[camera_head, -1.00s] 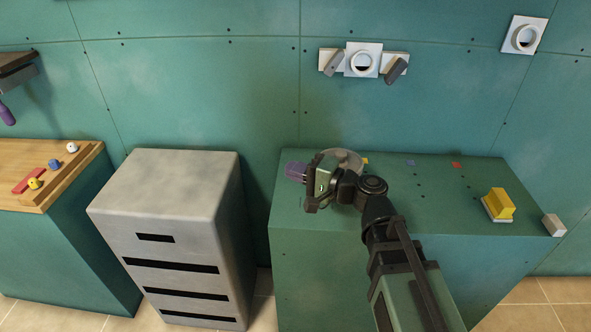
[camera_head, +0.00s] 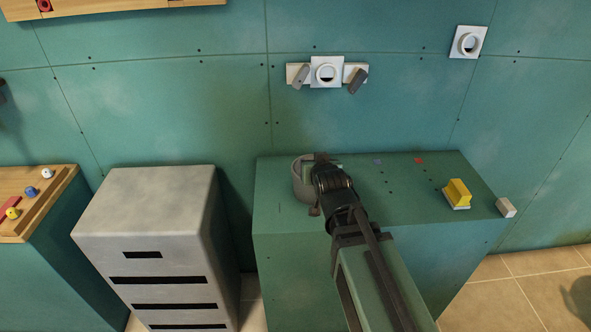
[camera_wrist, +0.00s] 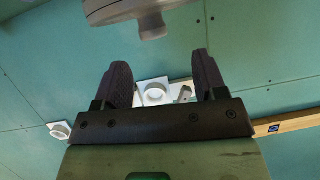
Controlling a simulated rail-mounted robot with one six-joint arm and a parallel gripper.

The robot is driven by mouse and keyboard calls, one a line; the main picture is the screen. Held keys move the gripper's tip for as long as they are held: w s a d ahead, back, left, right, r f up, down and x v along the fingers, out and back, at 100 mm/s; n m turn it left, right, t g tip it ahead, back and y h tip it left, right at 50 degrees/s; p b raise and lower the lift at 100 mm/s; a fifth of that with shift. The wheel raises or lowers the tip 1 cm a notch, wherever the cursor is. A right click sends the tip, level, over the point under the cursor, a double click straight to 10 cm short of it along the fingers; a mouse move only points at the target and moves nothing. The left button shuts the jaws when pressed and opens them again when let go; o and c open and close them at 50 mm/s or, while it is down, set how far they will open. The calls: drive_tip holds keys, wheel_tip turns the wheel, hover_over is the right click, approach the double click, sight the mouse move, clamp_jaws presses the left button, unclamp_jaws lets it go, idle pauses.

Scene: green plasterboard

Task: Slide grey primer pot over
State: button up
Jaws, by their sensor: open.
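The grey primer pot (camera_head: 298,183) is a round grey vessel standing at the left end of the green counter. My arm hides its right side. My gripper (camera_head: 316,176) is at the pot's right side in the head view; whether it touches cannot be told. In the wrist view, my gripper (camera_wrist: 162,70) has its two dark fingers spread with nothing between them. A grey round body with a short stub, likely the pot (camera_wrist: 125,10), is cut off at the top edge, beyond the fingertips.
The green counter (camera_head: 410,205) has a yellow block (camera_head: 457,193) and a pale block (camera_head: 506,208) at its right. Small blue and red (camera_head: 419,160) patches lie at the back. A grey drawer cabinet (camera_head: 150,215) stands left, across a gap. White fixtures (camera_head: 327,72) are on the wall.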

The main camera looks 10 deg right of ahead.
drive_tip(key=shift+s+d+f, duration=0.1)
drive_tip(key=shift+s+d, duration=0.1)
drive_tip(key=b+x, duration=0.3)
drive_tip(key=x, duration=0.4)
drive_tip(key=shift+w+d+f, duration=0.1)
drive_tip(key=shift+w+d, duration=0.05)
drive_tip(key=shift+w, duration=0.15)
drive_tip(key=shift+c, duration=0.3)
clamp_jaws()
